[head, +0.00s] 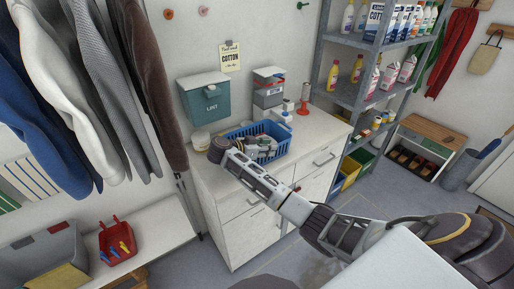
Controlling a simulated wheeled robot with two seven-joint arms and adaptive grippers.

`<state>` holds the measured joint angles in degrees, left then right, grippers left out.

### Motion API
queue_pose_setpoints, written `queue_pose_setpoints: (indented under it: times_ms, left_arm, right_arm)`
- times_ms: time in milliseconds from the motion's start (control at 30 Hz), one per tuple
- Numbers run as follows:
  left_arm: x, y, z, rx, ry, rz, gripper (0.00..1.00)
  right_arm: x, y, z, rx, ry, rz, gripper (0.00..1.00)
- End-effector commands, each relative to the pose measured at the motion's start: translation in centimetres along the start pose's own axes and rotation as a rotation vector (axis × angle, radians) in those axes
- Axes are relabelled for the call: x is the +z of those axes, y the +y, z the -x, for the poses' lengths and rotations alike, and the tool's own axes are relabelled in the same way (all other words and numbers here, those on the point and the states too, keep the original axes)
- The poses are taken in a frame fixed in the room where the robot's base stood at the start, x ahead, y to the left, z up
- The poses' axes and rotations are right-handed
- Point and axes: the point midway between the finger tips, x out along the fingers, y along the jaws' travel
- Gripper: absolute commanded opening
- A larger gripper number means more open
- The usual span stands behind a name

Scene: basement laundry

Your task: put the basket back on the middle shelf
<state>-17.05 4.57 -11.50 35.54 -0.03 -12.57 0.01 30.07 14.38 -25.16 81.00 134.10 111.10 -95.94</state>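A blue plastic basket (283,147) with open slotted sides stands on top of the white cabinet (317,131). Greyish items lie in it, too small to make out. My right arm reaches in from the lower right, and its gripper (217,149) is at the basket's left end, over the cabinet top. The fingers are small and dark here, so I cannot tell whether they are open or touch the basket. A grey metal shelf unit stands right of the cabinet; its middle shelf (346,94) holds several bottles. My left gripper is not in view.
A teal lint box (205,98) hangs on the wall behind the cabinet. A red-and-white object (287,108) stands near the basket's back right. Hanging clothes (95,75) fill the upper left. A red caddy (117,243) sits on a low white bench.

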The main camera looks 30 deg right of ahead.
Motion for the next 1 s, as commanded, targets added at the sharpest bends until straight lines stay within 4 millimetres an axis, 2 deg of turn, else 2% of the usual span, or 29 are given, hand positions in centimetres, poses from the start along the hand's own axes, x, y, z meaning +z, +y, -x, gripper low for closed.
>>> queue_pose_setpoints:
  times_ms: [200, 433, 667, 1000]
  left_arm:
    - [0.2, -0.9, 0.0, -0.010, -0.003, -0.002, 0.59]
    - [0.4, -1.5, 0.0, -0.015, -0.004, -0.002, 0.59]
    - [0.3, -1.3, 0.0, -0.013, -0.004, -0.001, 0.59]
    - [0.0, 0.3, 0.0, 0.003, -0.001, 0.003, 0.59]
  right_arm:
    - [0.0, 0.0, 0.0, 0.000, 0.000, 0.000, 0.31]
    - [0.0, 0.0, 0.0, 0.000, 0.000, 0.000, 0.01]
    - [0.0, 0.0, 0.0, 0.000, 0.000, 0.001, 0.00]
    - [0.0, 0.0, 0.0, 0.001, 0.000, 0.003, 0.00]
